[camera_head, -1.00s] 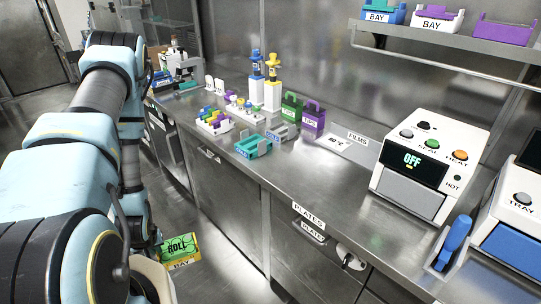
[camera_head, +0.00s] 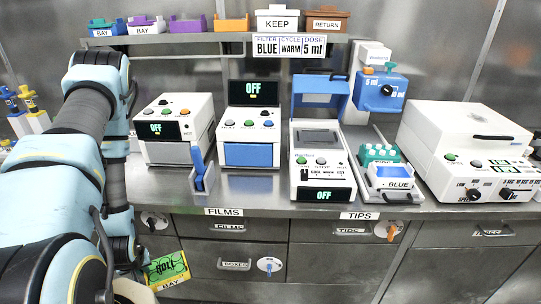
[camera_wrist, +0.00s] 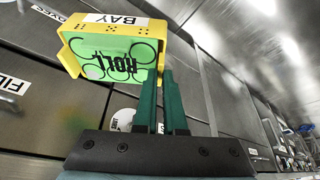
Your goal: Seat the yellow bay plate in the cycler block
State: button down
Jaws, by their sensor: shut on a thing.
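The yellow bay plate (camera_head: 166,268) has a green face marked ROLL and a BAY label; it hangs low at the left in the head view, in front of the drawers. In the wrist view the plate (camera_wrist: 125,31) is tilted at the fingertips. My gripper (camera_wrist: 160,78) is shut on its edge with two dark green fingers. A white machine (camera_head: 322,183) with a raised blue lid, a grey inset top and a COOL/WARM/HOT control looks like the cycler. It stands on the bench, up and right of the plate, and its display reads OFF.
The steel bench (camera_head: 245,187) carries several white machines. A blue-handled tool (camera_head: 201,172) stands near its front edge. The drawer fronts (camera_head: 236,229) have protruding handles close to the plate. A shelf (camera_head: 190,38) with coloured bay holders runs above. Floor shows below the drawers.

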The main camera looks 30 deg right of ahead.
aim_at(317, 134)
jog(key=k+l+z, duration=0.1)
jog(key=l, duration=0.25)
jog(key=k+l+z, duration=0.1)
jog(key=l, duration=0.25)
jog(key=k+l+z, duration=0.1)
jog(key=l, duration=0.3)
jog(key=k+l+z, duration=0.1)
jog(key=k+l, duration=0.15)
jog(key=l, duration=0.15)
jog(key=k+l+z, duration=0.15)
jog(key=l, duration=0.25)
jog(key=k+l, duration=0.1)
jog(key=l, duration=0.4)
jog(key=k+l, duration=0.1)
jog(key=l, duration=0.35)
